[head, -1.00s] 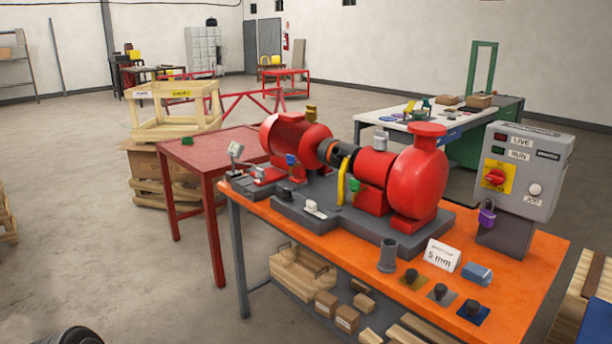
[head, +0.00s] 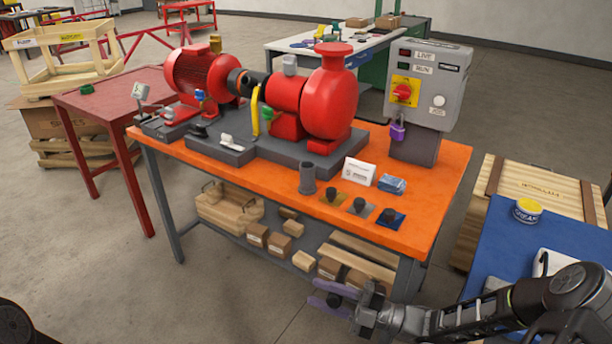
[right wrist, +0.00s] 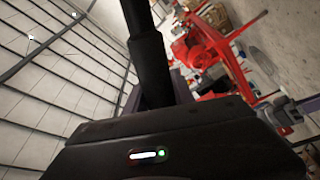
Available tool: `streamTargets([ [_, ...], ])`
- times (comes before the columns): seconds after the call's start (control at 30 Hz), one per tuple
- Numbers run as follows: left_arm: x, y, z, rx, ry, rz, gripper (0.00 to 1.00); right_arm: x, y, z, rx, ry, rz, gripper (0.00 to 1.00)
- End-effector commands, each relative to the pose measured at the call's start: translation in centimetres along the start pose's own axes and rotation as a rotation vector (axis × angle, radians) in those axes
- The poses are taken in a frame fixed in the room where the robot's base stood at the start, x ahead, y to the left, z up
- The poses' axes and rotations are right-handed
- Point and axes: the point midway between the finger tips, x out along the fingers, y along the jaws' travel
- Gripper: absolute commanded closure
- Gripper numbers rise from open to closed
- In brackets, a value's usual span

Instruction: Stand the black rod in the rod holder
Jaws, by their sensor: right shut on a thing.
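The black rod (right wrist: 150,62) stands up from my right gripper in the right wrist view. Its lower part is between the fingers. In the head view my right gripper (head: 336,297), with purple fingers, is shut on the rod; only a short dark bit of the rod shows there. This gripper is in front of the orange bench and lower than its top. The upright grey tube with a flanged foot (head: 307,179), which looks like the rod holder, stands near the bench's front edge, up and left of the gripper. I see nothing in its mouth. My left gripper is not in view.
The orange bench (head: 434,207) carries a red pump and motor (head: 330,97), a grey control box (head: 425,87), a white card (head: 359,172) and black knobs on coloured plates right of the tube. A blue surface (head: 507,243) with a yellow tin (head: 527,210) is at right.

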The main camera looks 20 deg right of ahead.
Motion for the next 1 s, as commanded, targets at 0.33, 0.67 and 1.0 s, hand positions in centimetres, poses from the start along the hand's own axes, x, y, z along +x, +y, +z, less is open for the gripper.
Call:
streamTargets([
  [0.33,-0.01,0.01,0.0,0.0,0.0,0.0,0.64,0.04,0.07,-0.05,-0.002,0.002,0.001,1.0],
  [0.67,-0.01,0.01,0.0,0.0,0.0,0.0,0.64,0.46,0.51,-0.39,-0.011,-0.076,0.044,1.0],
  [1.0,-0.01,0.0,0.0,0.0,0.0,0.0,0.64,0.18,0.16,-0.17,-0.054,-0.365,0.207,1.0],
])
